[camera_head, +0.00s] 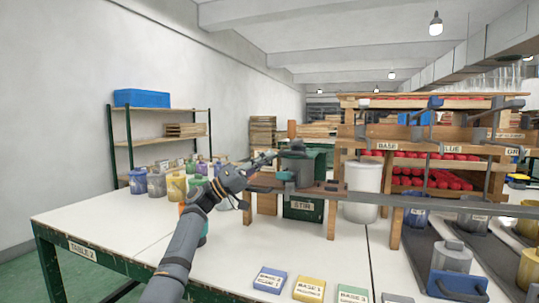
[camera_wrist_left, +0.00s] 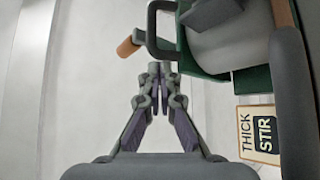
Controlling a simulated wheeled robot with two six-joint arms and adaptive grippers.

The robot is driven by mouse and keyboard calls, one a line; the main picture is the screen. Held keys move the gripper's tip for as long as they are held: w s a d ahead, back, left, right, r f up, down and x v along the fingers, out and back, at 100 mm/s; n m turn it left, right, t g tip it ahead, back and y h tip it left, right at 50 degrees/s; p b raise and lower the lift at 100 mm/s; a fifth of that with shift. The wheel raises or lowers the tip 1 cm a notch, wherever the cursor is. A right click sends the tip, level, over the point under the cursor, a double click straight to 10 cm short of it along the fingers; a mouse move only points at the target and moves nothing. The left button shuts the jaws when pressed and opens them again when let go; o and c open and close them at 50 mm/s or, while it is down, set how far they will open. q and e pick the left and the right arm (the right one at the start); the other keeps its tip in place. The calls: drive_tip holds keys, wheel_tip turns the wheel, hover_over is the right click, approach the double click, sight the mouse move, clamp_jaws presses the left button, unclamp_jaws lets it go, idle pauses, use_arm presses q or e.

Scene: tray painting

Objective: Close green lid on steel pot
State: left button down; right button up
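The steel pot (camera_head: 298,168) is a grey cylinder at the wooden stir stand, with a dark top. In the left wrist view the pot (camera_wrist_left: 222,45) is at the upper right, cut off by the frame. A dark green part (camera_wrist_left: 205,66) borders it there; I cannot tell whether this is the lid. My left gripper (camera_head: 268,157) is just left of the pot. In the left wrist view the fingers of my left gripper (camera_wrist_left: 156,70) are together with nothing visible between them. They are below a dark looped handle (camera_wrist_left: 153,32) and apart from the pot. My right gripper is out of view.
A white bucket (camera_head: 362,190) stands right of the stand. A green box labelled STIR (camera_head: 303,208) is under it. Several colored containers (camera_head: 176,187) stand on the left of the white table (camera_head: 110,228). Colored cards (camera_head: 310,289) lie at the front. The table's left front is clear.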

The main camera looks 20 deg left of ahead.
use_arm(q)
drive_tip(key=s+a+f, duration=0.1)
drive_tip(key=s+a, duration=0.6)
drive_tip(key=a, duration=0.6)
drive_tip(key=shift+a+f, duration=0.15)
drive_tip(key=shift+f, duration=0.05)
drive_tip(key=shift+s, duration=0.1)
